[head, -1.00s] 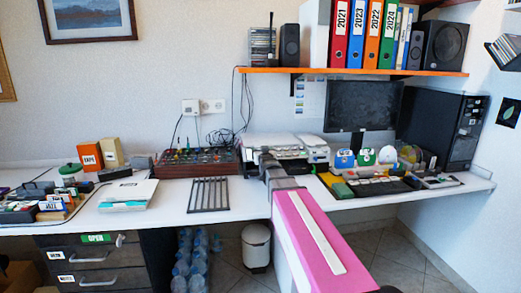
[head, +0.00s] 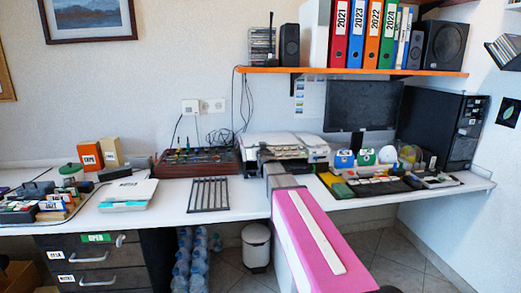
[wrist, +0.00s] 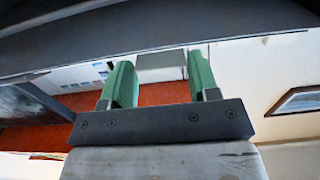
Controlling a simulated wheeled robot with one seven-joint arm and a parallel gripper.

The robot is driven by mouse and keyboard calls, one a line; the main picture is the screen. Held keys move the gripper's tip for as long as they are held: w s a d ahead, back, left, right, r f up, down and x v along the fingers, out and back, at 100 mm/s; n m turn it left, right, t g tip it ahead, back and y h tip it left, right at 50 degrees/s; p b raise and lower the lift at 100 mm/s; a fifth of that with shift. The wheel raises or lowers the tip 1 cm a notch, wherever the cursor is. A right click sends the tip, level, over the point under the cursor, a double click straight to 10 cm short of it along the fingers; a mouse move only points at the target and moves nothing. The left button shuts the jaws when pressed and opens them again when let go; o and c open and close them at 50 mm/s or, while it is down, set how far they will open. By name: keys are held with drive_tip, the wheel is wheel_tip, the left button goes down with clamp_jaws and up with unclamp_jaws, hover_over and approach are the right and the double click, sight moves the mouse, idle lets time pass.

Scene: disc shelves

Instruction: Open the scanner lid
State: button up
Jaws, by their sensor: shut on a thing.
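The scanner (head: 291,140) is a white, low machine on the desk below the orange shelf, left of the monitor. Its lid is the pale top panel, and I cannot tell from here how far it is raised. My gripper (head: 264,152) is at the scanner's front left, with the arm covering part of the front. In the wrist view my gripper (wrist: 160,65) has two green fingers, apart, reaching up to a dark grey edge across the top of the picture. It is shut on what looks like the lid's edge; the contact itself is poorly seen.
The monitor (head: 362,107) and black computer (head: 440,125) stand to the right. A dark red mixer (head: 195,160) is close on the left, beside a dark rack (head: 208,194). The orange shelf (head: 350,71) hangs above. The desk between rack and white box (head: 128,194) is clear.

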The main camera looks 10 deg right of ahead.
drive_tip(key=shift+r+g, duration=0.3)
drive_tip(key=shift+r, duration=0.5)
drive_tip(key=w+r+g, duration=0.2)
drive_tip(key=w+r, duration=0.5)
drive_tip(key=r, duration=0.3)
drive_tip(key=w+r+g, duration=0.2)
drive_tip(key=w+r, duration=0.5)
drive_tip(key=r, duration=0.4)
drive_tip(key=shift+w+r, duration=0.4)
drive_tip(key=shift+w, duration=0.35)
drive_tip(key=o, duration=1.3)
drive_tip(key=shift+s, duration=0.15)
drive_tip(key=v, duration=1)
drive_tip(key=shift+s, duration=0.25)
